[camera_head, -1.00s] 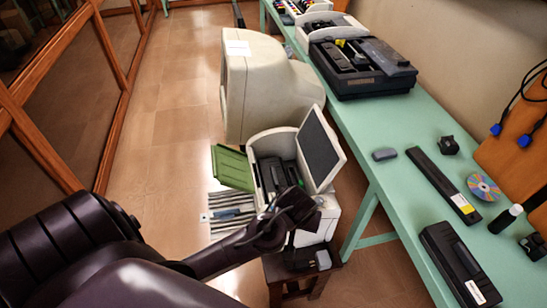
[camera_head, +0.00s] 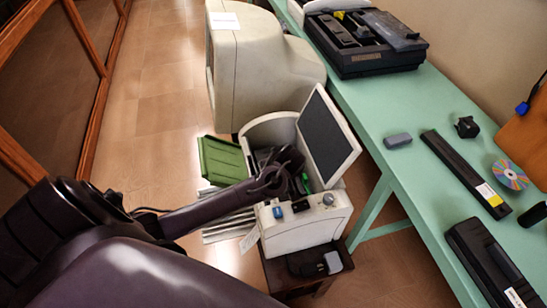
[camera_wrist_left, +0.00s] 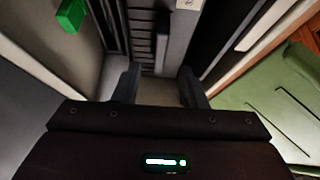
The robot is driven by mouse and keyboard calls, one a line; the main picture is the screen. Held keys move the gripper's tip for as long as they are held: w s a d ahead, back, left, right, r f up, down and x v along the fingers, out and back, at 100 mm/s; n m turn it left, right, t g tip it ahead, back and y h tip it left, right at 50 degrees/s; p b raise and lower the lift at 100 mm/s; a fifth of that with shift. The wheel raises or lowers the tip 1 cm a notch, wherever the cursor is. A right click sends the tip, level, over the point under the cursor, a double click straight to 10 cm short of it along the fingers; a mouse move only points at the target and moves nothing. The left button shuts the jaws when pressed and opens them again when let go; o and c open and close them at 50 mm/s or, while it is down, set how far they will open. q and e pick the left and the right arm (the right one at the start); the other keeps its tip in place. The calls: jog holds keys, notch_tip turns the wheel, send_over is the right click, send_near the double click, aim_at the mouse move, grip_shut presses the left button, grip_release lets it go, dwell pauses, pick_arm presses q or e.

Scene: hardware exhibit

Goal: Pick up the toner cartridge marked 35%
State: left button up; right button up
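No 35% mark is legible. A long black cartridge (camera_head: 460,165) with a yellow and white label lies on the green table at the right. A second black cartridge-like unit (camera_head: 488,262) with a white label lies nearer, partly cut off. A small open printer (camera_head: 305,222) stands on a low stool with its lid raised. My left gripper (camera_head: 290,165) reaches down into its opening and hides much of the inside. The left wrist view shows this gripper (camera_wrist_left: 158,88) open, with nothing between its fingers, above a dark ribbed part (camera_wrist_left: 145,35) inside the printer. My right gripper is not in view.
The raised lid (camera_head: 328,135) stands right of the gripper, and a green flap (camera_head: 222,160) is at its left. A large beige machine (camera_head: 260,70) stands behind. A green tab (camera_wrist_left: 70,15) shows inside. The green table (camera_head: 400,190) runs along the right.

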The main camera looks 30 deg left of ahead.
pick_arm(q)
jog(key=x, duration=0.3)
jog(key=shift+w+a+f, duration=0.15)
jog(key=shift+f, duration=0.25)
jog(key=shift+a+f, duration=0.1)
jog(key=shift+f, duration=0.15)
jog(key=shift+w, duration=0.1)
jog(key=c, duration=0.7)
grip_shut()
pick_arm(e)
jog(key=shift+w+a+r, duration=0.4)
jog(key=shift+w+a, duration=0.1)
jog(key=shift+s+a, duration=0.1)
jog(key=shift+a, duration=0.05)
